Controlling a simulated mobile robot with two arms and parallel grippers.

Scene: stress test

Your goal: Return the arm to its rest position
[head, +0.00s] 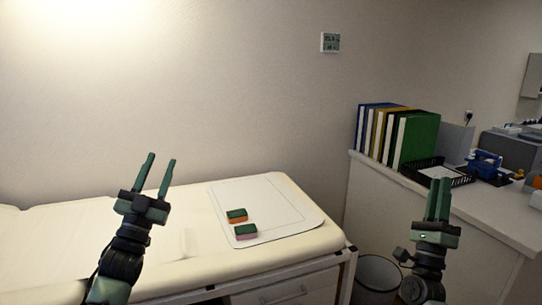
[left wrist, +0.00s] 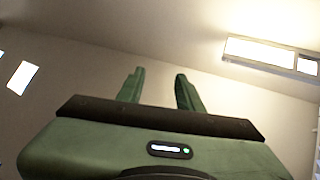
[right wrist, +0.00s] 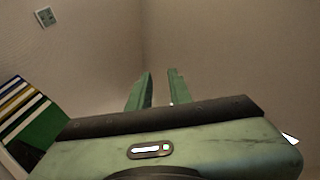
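My left gripper (head: 158,174) is raised in front of the wall at the left of the head view. Its fingers are apart with nothing between them, and its fingers also show apart in the left wrist view (left wrist: 160,90). My right gripper (head: 439,198) is raised at the right of the head view, in front of the counter. Its fingers are close together in the head view, but the right wrist view (right wrist: 161,88) shows a narrow gap between them with nothing held.
A padded cream table (head: 60,240) carries a white mat (head: 255,195) with two green-topped blocks, one orange below (head: 237,215) and one pink below (head: 246,232). A white counter (head: 385,180) holds binders (head: 418,140) and a black tray (head: 430,178). A bin (head: 376,275) stands below.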

